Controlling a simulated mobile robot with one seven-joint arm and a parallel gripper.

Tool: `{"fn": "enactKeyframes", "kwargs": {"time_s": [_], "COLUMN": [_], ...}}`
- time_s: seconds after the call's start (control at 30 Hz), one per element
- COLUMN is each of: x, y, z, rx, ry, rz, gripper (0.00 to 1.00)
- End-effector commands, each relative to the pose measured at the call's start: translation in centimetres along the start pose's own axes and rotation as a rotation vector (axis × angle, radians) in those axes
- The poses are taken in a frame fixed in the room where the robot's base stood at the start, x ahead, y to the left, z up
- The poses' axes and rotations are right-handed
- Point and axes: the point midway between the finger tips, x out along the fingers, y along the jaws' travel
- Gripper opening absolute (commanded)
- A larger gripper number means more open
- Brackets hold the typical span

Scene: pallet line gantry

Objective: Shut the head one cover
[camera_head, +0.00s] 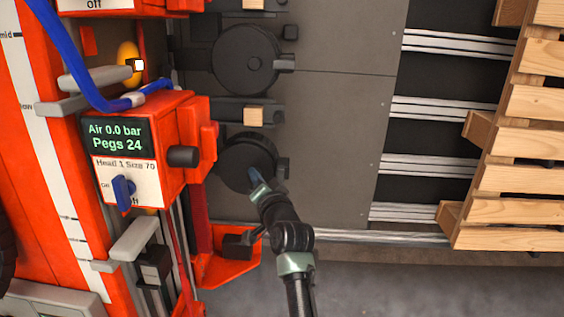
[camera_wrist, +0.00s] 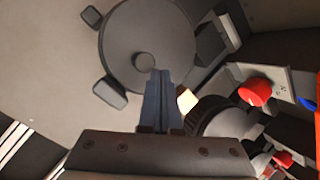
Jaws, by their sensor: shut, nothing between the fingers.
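The head one unit (camera_head: 130,180) is an orange box with a label reading Head 1 and a blue switch, at left in the head view. To its right lies a dark round cover (camera_head: 243,150) on the grey plate; it fills the upper middle of the wrist view (camera_wrist: 165,35), with a small round knob (camera_wrist: 144,62). My gripper (camera_head: 256,180) is shut and empty, over the cover's lower part. In the wrist view its blue fingertips (camera_wrist: 161,73) appear close beside the knob. I cannot tell whether they touch.
A second round dark cover (camera_head: 245,60) lies farther up the plate. A small wooden block (camera_head: 253,116) sits between the two. A wooden pallet (camera_head: 520,140) stands at right beyond metal rails. The grey plate (camera_head: 335,130) is clear right of the covers. A blue hose (camera_head: 75,60) hangs upper left.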

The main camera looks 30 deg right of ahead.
Motion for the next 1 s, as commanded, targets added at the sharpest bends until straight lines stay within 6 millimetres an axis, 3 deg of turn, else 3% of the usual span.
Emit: {"fn": "enactKeyframes", "kwargs": {"time_s": [1.0], "x": [-4.8], "y": [-1.7], "z": [1.5], "rx": [0.000], "ry": [-0.002], "rz": [0.001], "gripper": [0.00]}}
